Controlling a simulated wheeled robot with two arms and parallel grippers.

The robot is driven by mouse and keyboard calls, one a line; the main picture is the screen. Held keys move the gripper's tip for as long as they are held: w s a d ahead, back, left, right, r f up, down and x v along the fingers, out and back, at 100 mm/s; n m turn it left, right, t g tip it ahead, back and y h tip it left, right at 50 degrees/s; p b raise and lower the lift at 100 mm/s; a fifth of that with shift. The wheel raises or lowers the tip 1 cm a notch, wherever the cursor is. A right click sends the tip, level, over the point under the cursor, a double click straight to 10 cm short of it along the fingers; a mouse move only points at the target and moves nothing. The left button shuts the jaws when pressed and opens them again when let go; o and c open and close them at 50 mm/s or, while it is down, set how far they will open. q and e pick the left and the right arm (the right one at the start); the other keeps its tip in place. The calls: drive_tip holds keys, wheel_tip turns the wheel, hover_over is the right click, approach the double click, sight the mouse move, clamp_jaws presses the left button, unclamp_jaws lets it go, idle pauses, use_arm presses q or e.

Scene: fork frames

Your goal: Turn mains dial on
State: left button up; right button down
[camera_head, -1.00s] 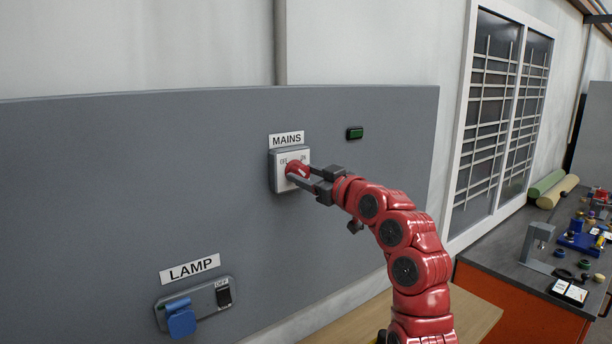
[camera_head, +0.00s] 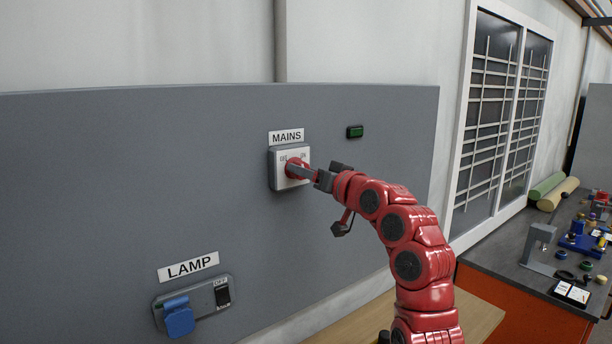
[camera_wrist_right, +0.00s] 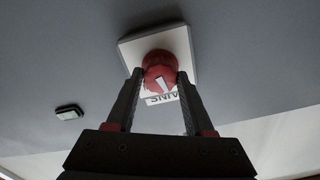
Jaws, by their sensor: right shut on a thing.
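The mains dial (camera_head: 292,167) is a red round knob on a white square plate (camera_head: 279,178) under the MAINS label (camera_head: 286,137). My right gripper (camera_head: 297,169) reaches it from the right and is shut on it. In the right wrist view, the two fingers of the gripper (camera_wrist_right: 160,84) stand on either side of the red dial (camera_wrist_right: 159,68), which has a white pointer mark. In the head view the fingers partly hide the dial, so its pointer is hard to read there. My left gripper is not in view.
A small green indicator (camera_head: 355,132) is on the grey panel (camera_head: 120,180) right of the label. A LAMP switch box (camera_head: 204,304) with a blue socket cover (camera_head: 179,319) is at the lower left. A cluttered workbench (camera_head: 530,284) stands at the right.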

drive_tip(key=m+p, duration=0.4)
drive_tip(key=m, duration=0.7)
drive_tip(key=shift+m, duration=0.5)
drive_tip(key=shift+c, duration=1.4)
unclamp_jaws()
drive_tip(key=shift+d, duration=0.1)
